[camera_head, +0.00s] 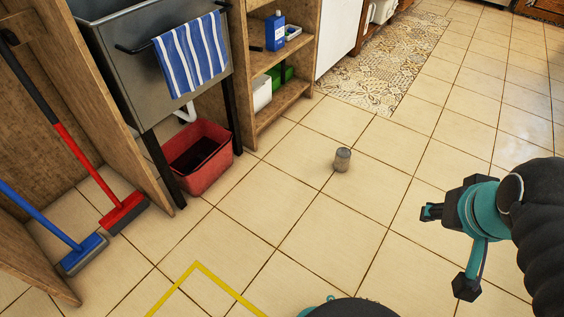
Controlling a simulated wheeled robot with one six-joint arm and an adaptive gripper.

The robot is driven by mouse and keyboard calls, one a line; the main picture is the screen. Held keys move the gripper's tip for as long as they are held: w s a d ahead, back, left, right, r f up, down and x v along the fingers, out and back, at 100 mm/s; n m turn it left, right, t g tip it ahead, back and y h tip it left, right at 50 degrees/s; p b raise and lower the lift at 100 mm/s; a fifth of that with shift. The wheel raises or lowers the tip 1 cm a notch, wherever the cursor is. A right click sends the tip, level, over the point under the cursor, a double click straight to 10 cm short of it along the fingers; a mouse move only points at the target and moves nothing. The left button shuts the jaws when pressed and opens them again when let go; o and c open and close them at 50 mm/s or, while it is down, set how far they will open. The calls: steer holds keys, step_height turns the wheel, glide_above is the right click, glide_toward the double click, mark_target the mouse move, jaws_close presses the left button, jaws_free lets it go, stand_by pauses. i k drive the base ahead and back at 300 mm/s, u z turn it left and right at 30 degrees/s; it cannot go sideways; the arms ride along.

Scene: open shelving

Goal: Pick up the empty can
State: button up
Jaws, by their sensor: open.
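A small grey-brown can (342,160) stands upright on the tiled floor, near the middle of the view, in front of the open shelving. Its print is too small to read. My gripper (447,249) is at the right, well apart from the can, on the near side of it. Its two dark-tipped fingers are spread open with nothing between them.
A red bin (199,160) sits under a metal sink (155,52) with a striped towel (190,54). Wooden shelves (279,99) hold a blue bottle (275,30). Red and blue brooms (124,212) lean at left. Yellow tape (197,265) marks the floor. Tiles around the can are clear.

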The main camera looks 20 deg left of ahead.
mark_target(343, 155)
steer(key=u, duration=1.1)
steer(key=i, duration=1)
